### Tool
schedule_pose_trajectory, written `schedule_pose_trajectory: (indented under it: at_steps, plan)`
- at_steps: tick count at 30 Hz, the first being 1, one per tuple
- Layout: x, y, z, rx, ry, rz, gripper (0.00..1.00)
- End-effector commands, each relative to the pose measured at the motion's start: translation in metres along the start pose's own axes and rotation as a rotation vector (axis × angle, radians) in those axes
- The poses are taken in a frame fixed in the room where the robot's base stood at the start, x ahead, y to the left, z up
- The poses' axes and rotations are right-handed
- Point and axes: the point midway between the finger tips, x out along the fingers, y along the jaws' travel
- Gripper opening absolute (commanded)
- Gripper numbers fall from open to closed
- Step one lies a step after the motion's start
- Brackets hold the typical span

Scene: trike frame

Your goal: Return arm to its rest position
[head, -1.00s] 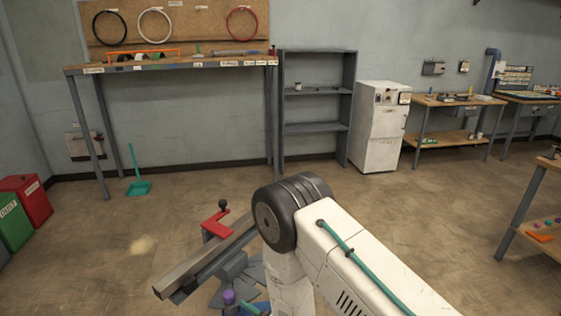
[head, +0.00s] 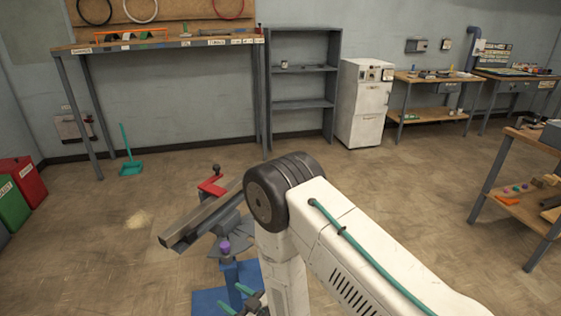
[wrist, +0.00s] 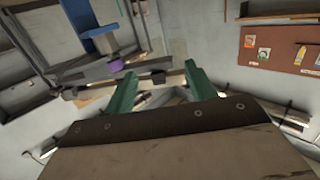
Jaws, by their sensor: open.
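My white arm with its black joint fills the lower right of the head view. My gripper (wrist: 163,84) shows in the wrist view as two green fingers spread apart, with nothing between them. In the head view, green parts that look like the gripper show at the bottom edge, partly hidden by my arm. Just behind the arm, a grey metal bar (head: 200,220) lies tilted on a stand with a blue base (head: 208,302). A red clamp (head: 212,187) and a purple knob (head: 224,246) are on it. The blue and purple parts also show in the wrist view.
A long workbench (head: 160,46), a grey shelf (head: 302,69) and a white cabinet (head: 360,100) stand along the back wall. Red (head: 22,178) and green (head: 10,208) bins are at left. A wooden shelf unit (head: 520,205) stands at right. The floor between is open.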

Motion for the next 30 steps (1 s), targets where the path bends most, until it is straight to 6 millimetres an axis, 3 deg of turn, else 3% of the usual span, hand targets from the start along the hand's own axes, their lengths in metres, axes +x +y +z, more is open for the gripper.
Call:
schedule_pose_trajectory:
  at_steps: [5, 12, 18, 23, 30]
  plan:
    - [-0.001, -0.007, 0.023, 0.002, -0.113, -0.010, 0.55]
    - [-0.018, -0.007, 0.068, 0.011, -0.360, -0.002, 0.55]
    - [-0.039, 0.006, 0.084, 0.019, -0.622, 0.027, 0.55]
    - [-0.070, 0.036, 0.061, 0.048, -0.892, 0.098, 0.55]
    - [-0.140, 0.080, -0.020, 0.146, -1.225, 0.226, 0.55]
